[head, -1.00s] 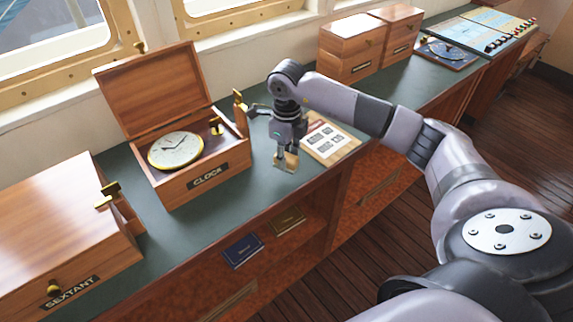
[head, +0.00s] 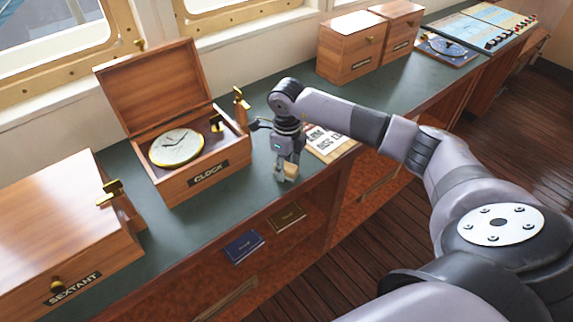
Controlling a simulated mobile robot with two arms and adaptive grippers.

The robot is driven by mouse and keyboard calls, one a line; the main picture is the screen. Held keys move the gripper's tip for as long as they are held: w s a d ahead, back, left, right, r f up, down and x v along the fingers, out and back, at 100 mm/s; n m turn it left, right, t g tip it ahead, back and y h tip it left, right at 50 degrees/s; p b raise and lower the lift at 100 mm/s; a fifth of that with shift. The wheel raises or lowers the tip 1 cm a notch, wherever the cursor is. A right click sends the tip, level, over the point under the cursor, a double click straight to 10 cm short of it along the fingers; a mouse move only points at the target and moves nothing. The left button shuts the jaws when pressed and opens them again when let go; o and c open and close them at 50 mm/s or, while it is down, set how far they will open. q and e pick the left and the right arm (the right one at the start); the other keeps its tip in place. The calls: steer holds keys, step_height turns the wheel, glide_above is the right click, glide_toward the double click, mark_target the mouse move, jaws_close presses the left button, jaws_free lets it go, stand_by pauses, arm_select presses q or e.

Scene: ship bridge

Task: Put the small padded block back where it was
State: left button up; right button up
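My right gripper (head: 286,178) points down over the green counter top near its front edge, to the right of the open clock box (head: 200,182). A small tan block (head: 291,170), which looks like the padded block, is between its fingers, and the gripper looks shut on it. The fingers hide part of the block. I cannot tell whether the block touches the counter. The clock box has its lid up, with a round white-faced clock (head: 176,148) inside. My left gripper is not in view.
A printed card on a board (head: 325,141) lies behind my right gripper, partly covered by my arm. A closed sextant box (head: 70,225) stands at the left. Two wooden boxes (head: 350,62) stand farther back. Bare counter (head: 215,212) lies in front of the clock box.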

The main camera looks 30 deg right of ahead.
mark_target(286, 165)
steer(key=shift+o, duration=0.3)
steer(key=shift+r, duration=0.1)
steer(key=shift+r, duration=0.2)
step_height(286, 165, up, 12)
steer(key=b, duration=0.3)
steer(key=shift+s+f, duration=0.15)
steer(key=shift+f, duration=0.1)
